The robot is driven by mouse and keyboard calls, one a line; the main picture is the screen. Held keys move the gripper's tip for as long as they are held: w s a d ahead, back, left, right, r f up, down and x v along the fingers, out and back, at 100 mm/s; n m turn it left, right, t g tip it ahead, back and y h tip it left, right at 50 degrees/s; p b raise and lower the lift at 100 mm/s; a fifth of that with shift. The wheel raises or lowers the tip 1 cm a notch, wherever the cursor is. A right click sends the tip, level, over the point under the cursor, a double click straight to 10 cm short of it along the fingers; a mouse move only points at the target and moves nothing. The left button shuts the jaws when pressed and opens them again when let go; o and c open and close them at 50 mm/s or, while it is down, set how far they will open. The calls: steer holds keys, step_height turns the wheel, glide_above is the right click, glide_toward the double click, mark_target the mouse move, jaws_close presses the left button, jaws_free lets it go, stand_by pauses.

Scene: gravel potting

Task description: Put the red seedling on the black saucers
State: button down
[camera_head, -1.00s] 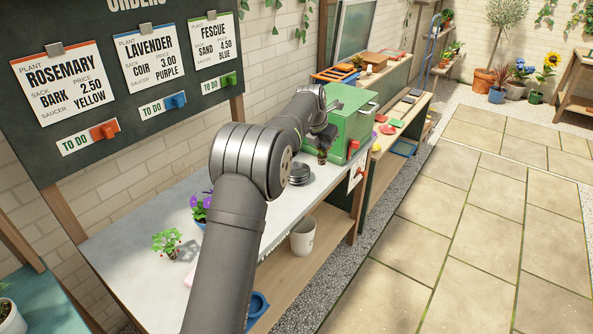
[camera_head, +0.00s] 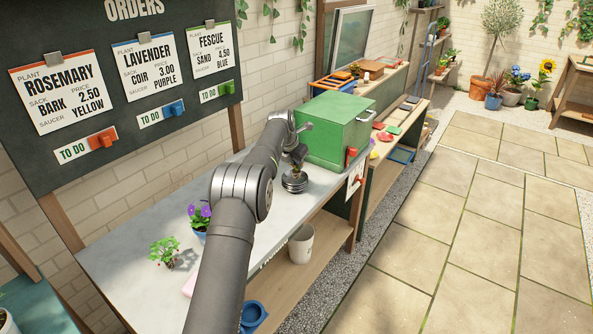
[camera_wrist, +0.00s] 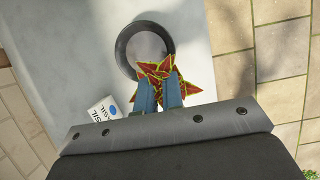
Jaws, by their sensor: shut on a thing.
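The red seedling has red leaves with yellow-green edges and shows in the wrist view (camera_wrist: 158,70). My gripper (camera_wrist: 160,92) is shut on it. In the head view my gripper (camera_head: 298,152) holds the seedling over the stack of black saucers (camera_head: 295,184) on the grey bench top. In the wrist view the dark rim of the top saucer (camera_wrist: 121,48) shows beyond the fingers, and the leaves overlap its near edge. The seedling's lower end is hidden, so I cannot tell whether it touches the saucer.
A green box (camera_head: 335,130) stands just beyond the saucers. A purple-flowered plant (camera_head: 199,214) and a green plant with small red spots (camera_head: 163,251) stand nearer on the bench (camera_head: 125,258). A white bucket (camera_head: 302,244) stands on the lower shelf.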

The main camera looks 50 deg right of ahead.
mark_target(296, 169)
steer(key=shift+f, duration=1.4)
steer(key=shift+f, duration=0.1)
steer(key=c, duration=1.6)
jaws_free()
steer(key=shift+o, duration=0.2)
steer(key=shift+r, duration=0.45)
steer(key=v, duration=1.1)
steer(key=shift+a, duration=0.15)
steer(key=shift+r, duration=0.15)
